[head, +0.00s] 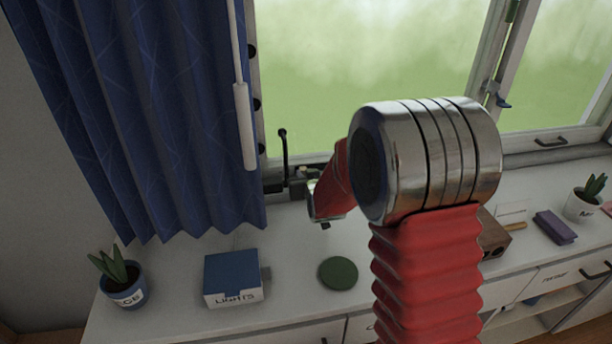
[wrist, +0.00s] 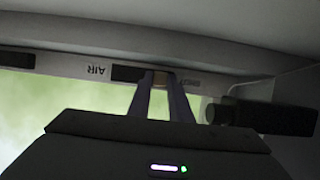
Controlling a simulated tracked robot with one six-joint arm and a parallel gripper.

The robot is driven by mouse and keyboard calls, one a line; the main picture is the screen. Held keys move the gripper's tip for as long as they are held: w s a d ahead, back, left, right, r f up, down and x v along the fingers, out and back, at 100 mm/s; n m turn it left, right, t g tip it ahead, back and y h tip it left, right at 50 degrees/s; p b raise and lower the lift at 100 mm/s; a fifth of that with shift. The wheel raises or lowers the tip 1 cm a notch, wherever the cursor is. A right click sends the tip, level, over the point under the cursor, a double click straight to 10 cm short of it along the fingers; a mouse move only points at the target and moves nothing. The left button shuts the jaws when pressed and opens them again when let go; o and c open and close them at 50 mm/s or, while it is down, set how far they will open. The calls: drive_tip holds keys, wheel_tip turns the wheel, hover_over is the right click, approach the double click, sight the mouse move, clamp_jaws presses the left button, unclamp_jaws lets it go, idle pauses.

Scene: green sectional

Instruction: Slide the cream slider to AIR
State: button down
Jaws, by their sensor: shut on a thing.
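In the wrist view the cream slider (wrist: 160,79) shows as a small pale patch between the two fingertips of my gripper (wrist: 160,76), which is shut on it. The slider sits on a pale rail along the window frame. The AIR label (wrist: 96,70) is upside down on the rail, to the left of the gripper. A dark slot (wrist: 129,73) lies between that label and the fingers. Another upside-down label (wrist: 190,82), faint, is just right of the fingers. In the head view my red arm reaches to the window's lower frame, and the slider cannot be made out.
A black window handle (head: 284,151) stands near my gripper. A blue curtain (head: 160,110) hangs at left. On the white cabinet top are a potted plant (head: 123,282), a blue LIGHTS box (head: 232,278) and a green disc (head: 338,273). A dark block (wrist: 265,117) is at right.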

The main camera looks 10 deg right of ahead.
sight(322, 168)
idle(0.3)
drive_tip(key=shift+d, duration=3.25)
drive_tip(key=c, duration=2)
unclamp_jaws()
drive_tip(key=shift+o, duration=0.7)
drive_tip(key=shift+s+r, duration=0.1)
drive_tip(key=shift+s, duration=0.05)
drive_tip(key=v, duration=1.3)
drive_tip(key=shift+s, duration=0.15)
